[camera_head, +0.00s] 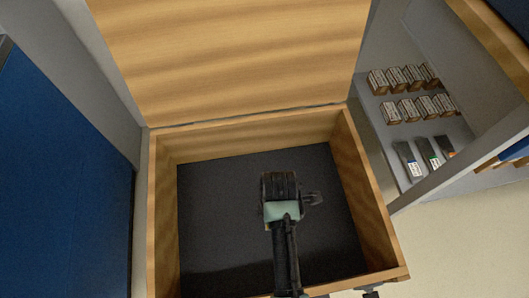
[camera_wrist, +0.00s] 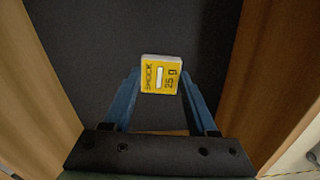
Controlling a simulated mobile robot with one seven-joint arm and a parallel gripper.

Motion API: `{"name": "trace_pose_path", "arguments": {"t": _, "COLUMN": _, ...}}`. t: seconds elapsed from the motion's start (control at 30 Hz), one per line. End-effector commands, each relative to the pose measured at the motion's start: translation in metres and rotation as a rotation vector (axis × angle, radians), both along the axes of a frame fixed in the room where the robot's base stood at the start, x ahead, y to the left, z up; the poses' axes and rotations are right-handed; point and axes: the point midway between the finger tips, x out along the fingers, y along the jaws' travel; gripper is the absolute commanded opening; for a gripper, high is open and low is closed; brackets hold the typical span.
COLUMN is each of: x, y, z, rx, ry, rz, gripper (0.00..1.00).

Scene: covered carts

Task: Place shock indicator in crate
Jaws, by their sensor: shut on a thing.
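The crate (camera_head: 158,215) is a wooden box with its lid (camera_head: 235,60) raised at the back and a dark floor inside. My gripper (camera_head: 283,186) is over the inside of the crate in the head view, near its middle. In the wrist view, my gripper (camera_wrist: 160,80) is shut on the shock indicator (camera_wrist: 161,75), a small yellow block with a white window and the word SHOCK. The dark crate floor lies behind it, and its height above that floor is hard to tell. In the head view the indicator is hidden by my gripper.
A grey shelf unit (camera_head: 415,190) on the right holds several small boxes (camera_head: 405,78) and a few flat dark packs (camera_head: 410,162). A blue panel (camera_head: 65,170) stands close to the crate's left. The crate's wooden walls rise around my gripper; its floor looks otherwise empty.

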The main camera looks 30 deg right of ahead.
Motion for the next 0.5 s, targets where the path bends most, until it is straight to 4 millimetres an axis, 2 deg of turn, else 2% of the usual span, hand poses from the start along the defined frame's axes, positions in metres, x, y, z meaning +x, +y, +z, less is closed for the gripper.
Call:
{"name": "trace_pose_path", "arguments": {"t": 0.03, "x": -0.002, "y": -0.004, "z": -0.02, "rx": 0.0, "ry": 0.0, "rz": 0.027, "gripper": 0.07}}
{"name": "trace_pose_path", "arguments": {"t": 0.33, "x": -0.007, "y": -0.013, "z": -0.049, "rx": -0.001, "ry": 0.0, "rz": 0.13, "gripper": 0.07}}
{"name": "trace_pose_path", "arguments": {"t": 0.5, "x": -0.008, "y": -0.013, "z": -0.083, "rx": 0.0, "ry": 0.002, "rz": 0.134, "gripper": 0.07}}
